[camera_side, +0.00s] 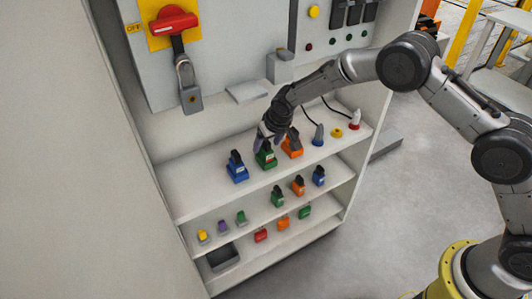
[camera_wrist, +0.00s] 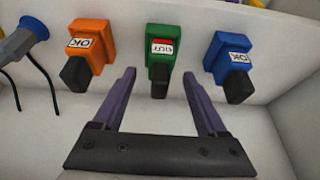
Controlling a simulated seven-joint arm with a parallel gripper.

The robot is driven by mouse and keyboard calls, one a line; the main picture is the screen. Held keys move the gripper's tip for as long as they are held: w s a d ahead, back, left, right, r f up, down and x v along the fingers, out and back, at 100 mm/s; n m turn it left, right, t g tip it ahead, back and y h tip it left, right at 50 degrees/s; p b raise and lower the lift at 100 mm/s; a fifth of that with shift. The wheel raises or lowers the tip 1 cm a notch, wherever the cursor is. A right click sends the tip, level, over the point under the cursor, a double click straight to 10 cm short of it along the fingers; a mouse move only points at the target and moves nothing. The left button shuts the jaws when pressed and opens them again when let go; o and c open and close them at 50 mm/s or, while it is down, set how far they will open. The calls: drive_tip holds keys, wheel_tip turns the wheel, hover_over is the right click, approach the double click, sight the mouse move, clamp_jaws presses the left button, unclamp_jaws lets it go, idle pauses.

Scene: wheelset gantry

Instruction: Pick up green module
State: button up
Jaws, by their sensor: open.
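The green module (camera_side: 266,159) stands on the top shelf between a blue module (camera_side: 237,168) and an orange module (camera_side: 293,146). It has a black handle and a red and white label, seen in the wrist view (camera_wrist: 162,48). My gripper (camera_side: 268,138) is right at the green module in the side view, partly covering it. In the wrist view my open gripper (camera_wrist: 158,75) has its two purple fingers apart, one on each side of the black handle. The fingers do not touch the module there. The blue module (camera_wrist: 232,55) and orange module (camera_wrist: 90,45) flank it.
A blue cone-shaped plug (camera_side: 318,136), a yellow ring (camera_side: 337,133) and a red and white plug (camera_side: 354,120) stand to the right. Lower shelves hold several smaller modules and a grey bin (camera_side: 223,258).

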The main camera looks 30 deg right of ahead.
drive_tip(key=shift+x, duration=0.95)
clamp_jaws()
